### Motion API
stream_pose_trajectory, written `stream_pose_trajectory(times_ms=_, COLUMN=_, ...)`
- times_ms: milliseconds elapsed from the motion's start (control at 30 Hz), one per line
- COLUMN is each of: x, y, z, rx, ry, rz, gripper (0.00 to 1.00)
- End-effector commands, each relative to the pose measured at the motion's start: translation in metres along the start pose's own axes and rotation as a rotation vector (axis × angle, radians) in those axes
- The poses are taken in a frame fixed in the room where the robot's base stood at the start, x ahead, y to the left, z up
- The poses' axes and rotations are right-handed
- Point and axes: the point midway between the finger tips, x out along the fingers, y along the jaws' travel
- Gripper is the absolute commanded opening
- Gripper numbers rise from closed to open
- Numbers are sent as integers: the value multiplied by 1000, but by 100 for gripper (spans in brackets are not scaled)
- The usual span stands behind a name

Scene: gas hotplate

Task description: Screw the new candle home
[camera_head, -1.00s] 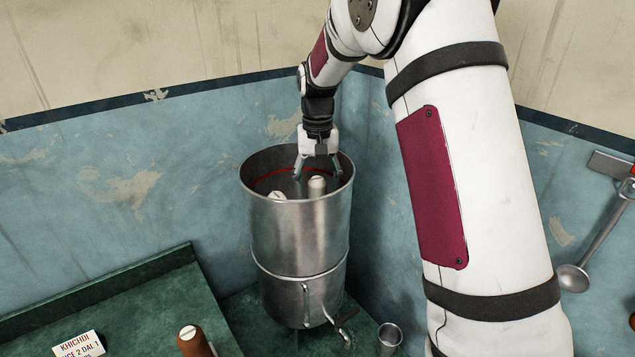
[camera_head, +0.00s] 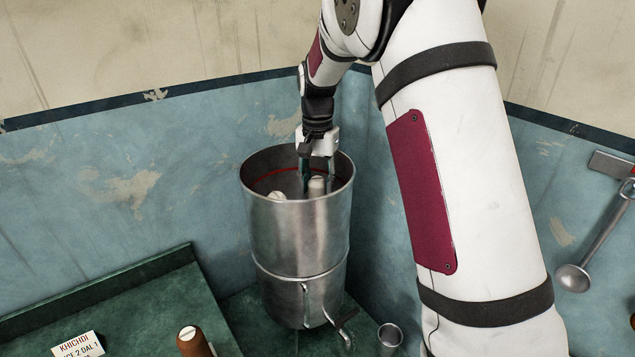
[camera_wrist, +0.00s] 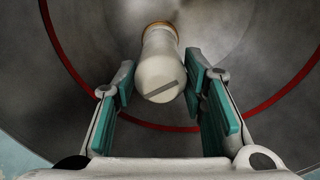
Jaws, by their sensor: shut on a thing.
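The pale candle (camera_head: 317,186) stands inside the steel filter drum (camera_head: 298,235), its top below the rim. In the wrist view the same candle (camera_wrist: 160,78) shows a slotted round end towards me and a tan ring at its far end. My gripper (camera_head: 316,178) reaches down into the drum from above. In the wrist view its green pads (camera_wrist: 160,80) are closed against the candle's two sides. A second pale, slotted candle (camera_head: 277,196) is in the drum, to the left. The drum's front wall hides the candles' lower parts.
The drum's rim surrounds my gripper, with a red line inside the wall. A brown candle with a pale slotted top (camera_head: 190,338) and a label card (camera_head: 78,346) are on the green counter. A steel cup (camera_head: 390,336) stands right of the drum; a ladle (camera_head: 590,260) hangs right.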

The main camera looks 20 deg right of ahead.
Motion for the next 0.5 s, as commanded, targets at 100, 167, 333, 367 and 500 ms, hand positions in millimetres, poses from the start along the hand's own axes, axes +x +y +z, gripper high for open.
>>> stream_pose_trajectory(times_ms=100, x=1, y=0, z=1, rx=2, ry=-4, rz=1, gripper=0)
stream_pose_trajectory(times_ms=167, x=1, y=0, z=1, rx=6, ry=-4, rz=1, gripper=0)
stream_pose_trajectory(times_ms=333, x=1, y=0, z=1, rx=155, ry=-4, rz=2, gripper=0)
stream_pose_trajectory(times_ms=367, x=1, y=0, z=1, rx=197, ry=-4, rz=3, gripper=0)
stream_pose_trajectory(times_ms=500, x=1, y=1, z=1, rx=368, ry=-3, rz=3, gripper=0)
